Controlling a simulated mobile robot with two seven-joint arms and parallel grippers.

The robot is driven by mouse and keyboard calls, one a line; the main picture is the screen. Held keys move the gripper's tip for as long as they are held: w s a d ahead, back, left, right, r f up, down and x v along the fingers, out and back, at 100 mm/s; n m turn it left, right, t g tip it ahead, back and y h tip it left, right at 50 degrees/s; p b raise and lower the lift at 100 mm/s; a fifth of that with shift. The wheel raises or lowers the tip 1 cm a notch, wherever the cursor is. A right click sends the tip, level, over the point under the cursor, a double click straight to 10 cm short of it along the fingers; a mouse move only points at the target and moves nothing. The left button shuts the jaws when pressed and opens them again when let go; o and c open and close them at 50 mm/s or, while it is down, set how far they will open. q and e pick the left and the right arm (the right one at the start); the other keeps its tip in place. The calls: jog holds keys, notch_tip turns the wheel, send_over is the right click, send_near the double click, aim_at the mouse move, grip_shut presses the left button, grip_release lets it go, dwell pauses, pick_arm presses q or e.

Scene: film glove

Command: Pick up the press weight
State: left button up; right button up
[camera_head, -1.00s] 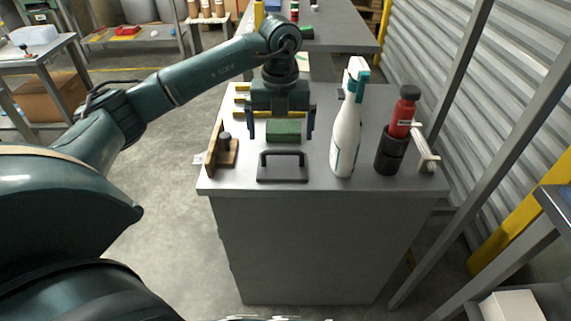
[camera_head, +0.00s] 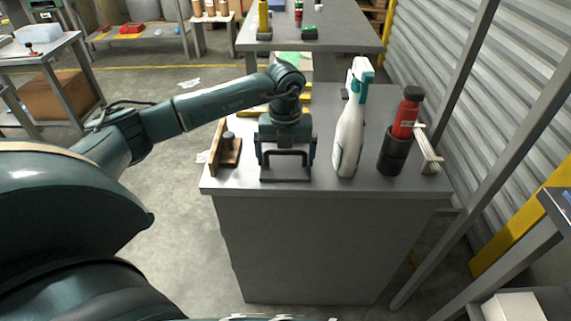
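The press weight (camera_head: 285,179) is a dark flat plate with a raised bar handle, lying near the front edge of the grey table. My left gripper (camera_head: 286,160) points down at it, close behind and above the handle. Its two fingers are wide apart, one towards each end of the handle. I cannot tell whether they touch it. The gripper hides part of the weight's back and what lies behind it. My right gripper is not in view.
A white spray bottle (camera_head: 348,135) stands close right of the weight. Further right is a red bottle (camera_head: 404,120) in a dark cup (camera_head: 392,152), beside a pale brush-like item (camera_head: 428,150). A wooden stand (camera_head: 217,148) is close on the left.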

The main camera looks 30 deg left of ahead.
pick_arm(q)
jog(key=shift+r, duration=0.1)
jog(key=c, duration=1)
